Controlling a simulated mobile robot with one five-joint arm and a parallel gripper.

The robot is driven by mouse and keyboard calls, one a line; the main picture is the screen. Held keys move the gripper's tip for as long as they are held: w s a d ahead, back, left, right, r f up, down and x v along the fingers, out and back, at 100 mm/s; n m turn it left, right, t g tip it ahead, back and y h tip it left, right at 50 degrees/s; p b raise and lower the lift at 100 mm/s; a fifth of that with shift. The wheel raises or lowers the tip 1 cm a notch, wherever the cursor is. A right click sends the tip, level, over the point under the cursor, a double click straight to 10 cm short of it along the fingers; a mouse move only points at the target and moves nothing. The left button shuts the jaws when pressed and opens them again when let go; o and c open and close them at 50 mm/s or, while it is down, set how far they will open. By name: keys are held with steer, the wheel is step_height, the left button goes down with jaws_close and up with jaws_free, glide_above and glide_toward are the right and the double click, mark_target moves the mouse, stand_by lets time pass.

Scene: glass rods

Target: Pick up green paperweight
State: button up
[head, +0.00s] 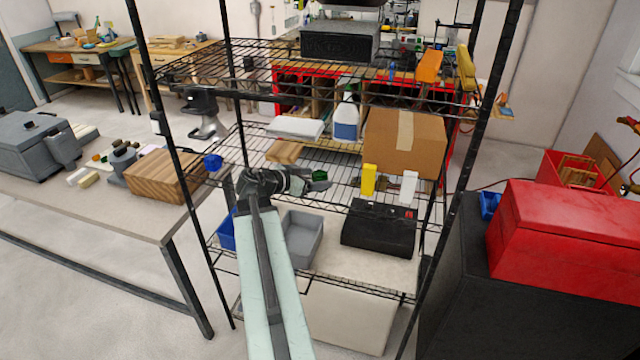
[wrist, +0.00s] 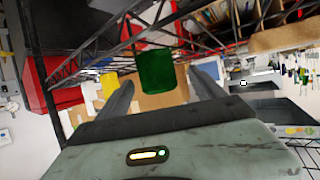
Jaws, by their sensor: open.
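The green paperweight (head: 320,174) is a small dark green piece on the middle wire shelf, partly hidden by my gripper in the head view. In the wrist view the green paperweight (wrist: 157,68) shows as a cylinder centred ahead between my fingers. My gripper (head: 312,182) reaches over the shelf from the front, at the paperweight. In the wrist view my gripper (wrist: 160,84) is open, with one finger to each side of the paperweight and a visible gap on both sides. I cannot tell how far the paperweight lies between the fingers.
A yellow block (head: 368,179) and a white block (head: 408,188) stand to the right on the same shelf. A cardboard box (head: 404,142) and a spray bottle (head: 346,118) are behind. A blue piece (head: 212,162) is at the left. Black posts frame the rack.

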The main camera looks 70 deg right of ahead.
mark_target(326, 177)
steer(key=b+x, duration=0.2)
steer(key=x, duration=0.3)
steer(key=shift+s+f, duration=0.1)
steer(key=shift+f, duration=0.1)
jaws_close()
steer(key=shift+r, duration=0.15)
